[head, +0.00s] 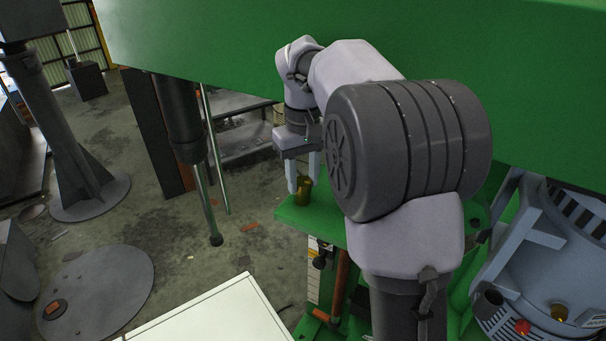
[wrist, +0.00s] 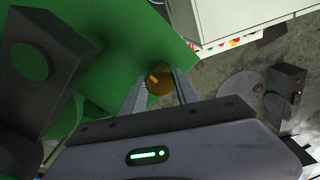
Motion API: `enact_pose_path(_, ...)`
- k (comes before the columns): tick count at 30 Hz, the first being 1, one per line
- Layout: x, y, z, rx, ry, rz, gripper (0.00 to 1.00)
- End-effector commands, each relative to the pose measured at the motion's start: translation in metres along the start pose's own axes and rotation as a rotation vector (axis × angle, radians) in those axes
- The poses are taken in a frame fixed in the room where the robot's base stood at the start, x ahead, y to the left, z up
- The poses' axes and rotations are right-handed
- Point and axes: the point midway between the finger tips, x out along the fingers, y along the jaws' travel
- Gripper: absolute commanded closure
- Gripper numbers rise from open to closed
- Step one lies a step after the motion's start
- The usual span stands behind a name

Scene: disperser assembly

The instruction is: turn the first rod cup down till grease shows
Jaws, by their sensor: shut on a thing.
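A brass-coloured cup (wrist: 158,80) sits between my gripper's two fingertips in the wrist view, near the edge of a green plate (wrist: 115,60). A small yellow mark shows on its top. My gripper (head: 302,188) points down and is shut on the cup, which shows in the head view (head: 304,191) on the green plate's corner. I cannot tell whether any grease shows or whether the yellow mark is grease. The rod below the cup is hidden.
A large green beam (head: 200,45) runs across above the arm. A white cabinet top (head: 215,315) lies at the lower front. A grey-blue drum machine (head: 545,250) stands at the right. A dark cylinder with a thin rod (head: 180,120) hangs left of my gripper.

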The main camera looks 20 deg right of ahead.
Motion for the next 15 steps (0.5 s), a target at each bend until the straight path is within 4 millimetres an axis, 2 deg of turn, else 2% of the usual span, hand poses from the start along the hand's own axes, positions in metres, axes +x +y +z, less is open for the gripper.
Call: enact_pose_path(15, 0.0002, 0.0000, 0.0000, 0.487, 0.000, 0.001, 1.00)
